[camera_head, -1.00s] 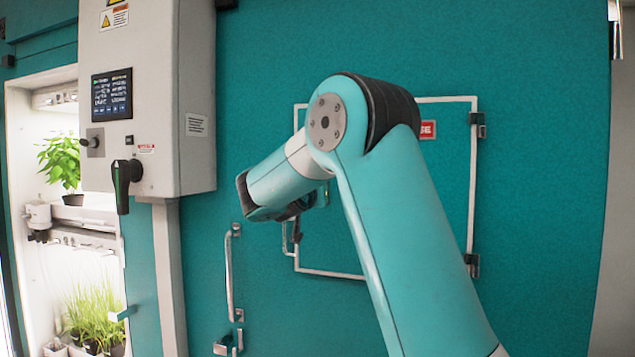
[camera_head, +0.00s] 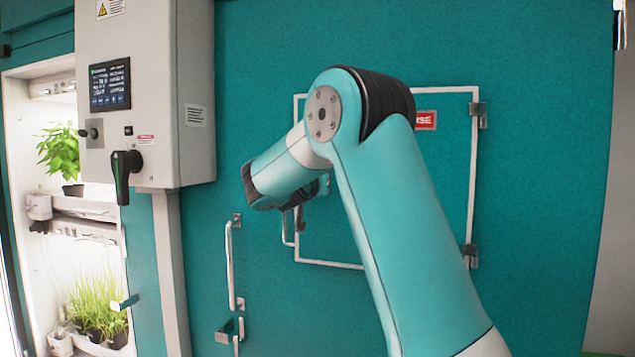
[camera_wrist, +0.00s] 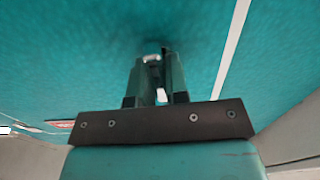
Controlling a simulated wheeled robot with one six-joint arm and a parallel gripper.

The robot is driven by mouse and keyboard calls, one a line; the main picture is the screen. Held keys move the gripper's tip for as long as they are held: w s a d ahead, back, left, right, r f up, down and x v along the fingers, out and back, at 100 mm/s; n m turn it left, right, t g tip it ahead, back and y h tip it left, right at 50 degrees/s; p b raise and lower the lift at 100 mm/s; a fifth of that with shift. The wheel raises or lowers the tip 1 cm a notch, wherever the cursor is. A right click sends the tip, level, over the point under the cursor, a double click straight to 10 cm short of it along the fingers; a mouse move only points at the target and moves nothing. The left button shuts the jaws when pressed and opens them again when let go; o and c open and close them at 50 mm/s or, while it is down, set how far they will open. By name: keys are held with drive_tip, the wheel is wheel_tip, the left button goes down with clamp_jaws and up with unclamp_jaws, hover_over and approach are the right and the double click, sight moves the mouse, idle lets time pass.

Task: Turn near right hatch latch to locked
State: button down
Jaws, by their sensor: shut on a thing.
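The hatch (camera_head: 450,190) is a teal panel with a white outline on the teal wall, partly covered by my arm in the head view. My gripper shows in the wrist view (camera_wrist: 157,75), its two dark fingers pointed at the teal wall. They are shut on a small pale metal piece (camera_wrist: 152,58), which appears to be the hatch latch. Most of that piece is hidden between the fingers, so its turned position cannot be told. In the head view my wrist is at the hatch's left edge, and the fingertips are largely hidden.
A pale bar handle (camera_head: 230,265) stands left of the hatch. A grey control box (camera_head: 150,80) with a screen and a black rotary handle (camera_head: 124,175) is further left, beside lit plant shelves (camera_head: 85,250). Hinges (camera_head: 472,256) line the hatch's right edge.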

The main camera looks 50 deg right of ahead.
drive_tip(key=n, duration=0.4)
drive_tip(key=shift+w, duration=0.1)
drive_tip(key=n, duration=0.4)
drive_tip(key=shift+w+a+n+p, duration=0.1)
drive_tip(key=shift+n+p, duration=0.3)
drive_tip(key=n+p, duration=0.2)
drive_tip(key=n, duration=0.2)
drive_tip(key=n+p, duration=0.1)
drive_tip(key=n, duration=0.2)
drive_tip(key=n+p, duration=0.1)
drive_tip(key=shift+w+f+n+p, duration=0.1)
drive_tip(key=shift+f+n+p, duration=0.15)
drive_tip(key=shift+n+p, duration=0.05)
drive_tip(key=shift+n, duration=0.3)
drive_tip(key=c, duration=1.1)
unclamp_jaws()
